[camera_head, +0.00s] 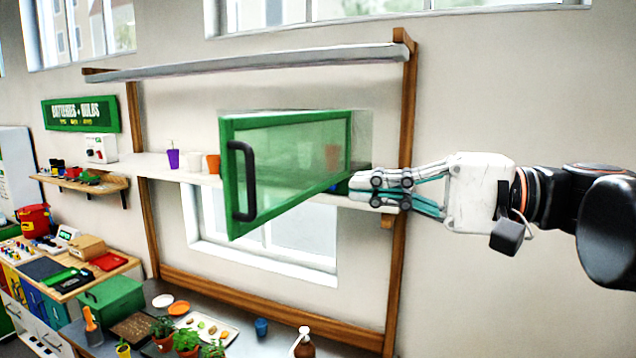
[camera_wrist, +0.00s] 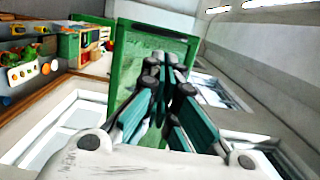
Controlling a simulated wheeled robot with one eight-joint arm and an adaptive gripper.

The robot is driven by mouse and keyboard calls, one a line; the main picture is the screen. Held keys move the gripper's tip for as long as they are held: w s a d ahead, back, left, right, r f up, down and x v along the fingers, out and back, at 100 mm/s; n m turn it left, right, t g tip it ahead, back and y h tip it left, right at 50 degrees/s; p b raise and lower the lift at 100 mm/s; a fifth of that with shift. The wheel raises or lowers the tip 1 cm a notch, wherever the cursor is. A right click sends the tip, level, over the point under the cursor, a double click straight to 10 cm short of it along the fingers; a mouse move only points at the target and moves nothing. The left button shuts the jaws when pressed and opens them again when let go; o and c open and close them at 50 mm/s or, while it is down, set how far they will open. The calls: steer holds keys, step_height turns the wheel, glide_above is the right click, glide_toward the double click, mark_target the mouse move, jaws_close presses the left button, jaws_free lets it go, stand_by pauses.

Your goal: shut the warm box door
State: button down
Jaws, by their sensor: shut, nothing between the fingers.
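The warm box door (camera_head: 290,165) has a green frame, a see-through greenish pane and a black handle (camera_head: 243,181) on its left side. It stands open, swung out from the clear box on the shelf. My gripper (camera_head: 362,188) is shut and empty, at the right end of the door near its lower right corner. In the wrist view my fingers (camera_wrist: 160,70) point at the green door (camera_wrist: 172,48), in front of its pane. I cannot tell whether the fingertips touch the door.
The white shelf (camera_head: 150,165) carries a purple pot (camera_head: 173,159) and an orange pot (camera_head: 213,164). The bench below holds plants, a green box (camera_head: 108,300), a blue cup (camera_head: 261,327) and a brown bottle (camera_head: 304,346).

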steer(key=p+x, duration=0.2)
steer(key=x, duration=1)
steer(key=shift+a, duration=0.2)
